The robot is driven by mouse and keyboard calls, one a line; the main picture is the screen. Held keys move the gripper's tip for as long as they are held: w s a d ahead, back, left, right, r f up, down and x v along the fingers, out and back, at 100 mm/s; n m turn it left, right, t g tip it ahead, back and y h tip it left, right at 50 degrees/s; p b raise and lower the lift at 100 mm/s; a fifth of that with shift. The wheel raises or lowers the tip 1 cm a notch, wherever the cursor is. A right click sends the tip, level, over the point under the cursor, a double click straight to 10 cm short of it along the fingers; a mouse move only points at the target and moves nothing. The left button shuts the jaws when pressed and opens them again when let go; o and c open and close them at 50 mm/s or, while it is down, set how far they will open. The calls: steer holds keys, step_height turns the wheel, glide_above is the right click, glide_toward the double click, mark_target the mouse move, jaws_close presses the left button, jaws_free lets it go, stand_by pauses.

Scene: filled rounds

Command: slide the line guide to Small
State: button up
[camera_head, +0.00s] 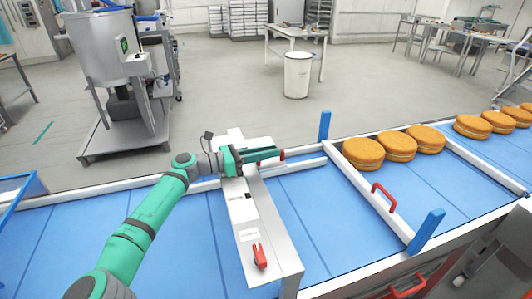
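My gripper (268,155), at the end of my green arm, is over the far end of a white box (265,215) that spans the blue conveyor. Its fingers point right, close to a small red handle (283,155); I cannot tell whether they touch or grip it. A pale rail (305,167), possibly the line guide, lies along the far side of the belt, just below and right of the fingers. The box top carries small labels (249,235), too small to read, and a red lever (259,256) at its near end.
A white gate frame (345,180) with blue posts (427,230) and a red handle (383,197) crosses the belt to the right. Several round golden cakes (363,153) sit beyond it. The belt (330,225) between box and gate is clear.

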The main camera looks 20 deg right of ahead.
steer(key=shift+o, duration=0.9)
steer(key=shift+s+d, duration=0.35)
steer(key=shift+d, duration=0.1)
steer(key=shift+w+a, duration=0.1)
steer(key=shift+a, duration=0.4)
steer(key=a, duration=0.9)
steer(key=shift+w+a, duration=0.25)
steer(key=shift+a, duration=0.1)
steer(key=shift+f, duration=0.1)
